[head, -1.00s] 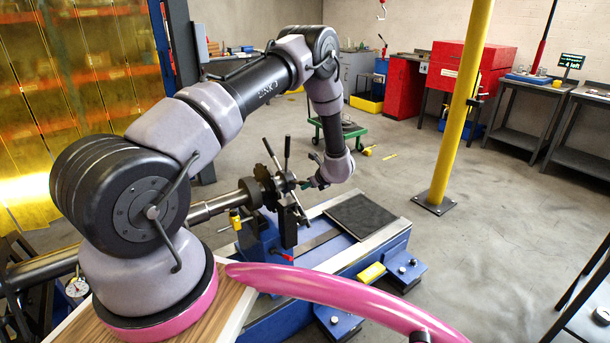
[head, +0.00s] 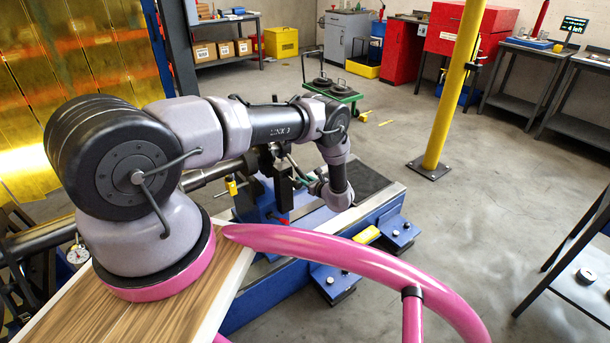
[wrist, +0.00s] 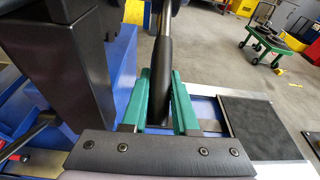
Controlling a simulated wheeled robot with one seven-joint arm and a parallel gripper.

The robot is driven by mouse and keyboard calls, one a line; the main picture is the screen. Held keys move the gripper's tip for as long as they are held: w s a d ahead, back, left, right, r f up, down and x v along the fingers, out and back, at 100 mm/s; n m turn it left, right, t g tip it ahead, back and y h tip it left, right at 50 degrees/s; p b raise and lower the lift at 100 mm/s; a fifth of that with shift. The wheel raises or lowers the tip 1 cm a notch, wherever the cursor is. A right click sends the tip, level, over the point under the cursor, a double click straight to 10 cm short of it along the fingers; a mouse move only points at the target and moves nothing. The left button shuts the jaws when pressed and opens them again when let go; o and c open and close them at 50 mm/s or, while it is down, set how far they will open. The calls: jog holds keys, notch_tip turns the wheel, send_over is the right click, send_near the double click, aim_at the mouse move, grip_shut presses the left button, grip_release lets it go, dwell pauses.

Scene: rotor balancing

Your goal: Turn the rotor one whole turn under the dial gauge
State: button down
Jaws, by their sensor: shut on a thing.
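The rotor's grey shaft (head: 40,240) runs from the lower left to the blue stand. Its spoked hub is mostly hidden behind my arm. The dial gauge (head: 78,256) is a small white dial at the left edge beside the shaft; I cannot read it. In the wrist view a dark handle bar (wrist: 162,75) stands between the two green fingers of my gripper (wrist: 160,88), which are shut on it. In the head view my gripper (head: 304,182) is small and partly hidden, just right of the stand's dark post (head: 284,184).
The blue machine bed (head: 265,290) has a black pad (head: 365,180) at its far right. A yellow pillar (head: 455,100) and a green cart (head: 333,92) stand beyond on open grey floor. A pink rail (head: 350,258) crosses the foreground. A small screen (head: 574,24) reads "4 left".

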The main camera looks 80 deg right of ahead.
jog(key=shift+w+d+f, duration=0.2)
jog(key=shift+w+f, duration=0.15)
jog(key=shift+f, duration=0.2)
jog(key=c, duration=0.7)
grip_release()
jog(key=v, duration=1)
jog(key=shift+s+a+r, duration=0.1)
jog(key=shift+s+a, duration=0.15)
jog(key=shift+s, duration=0.05)
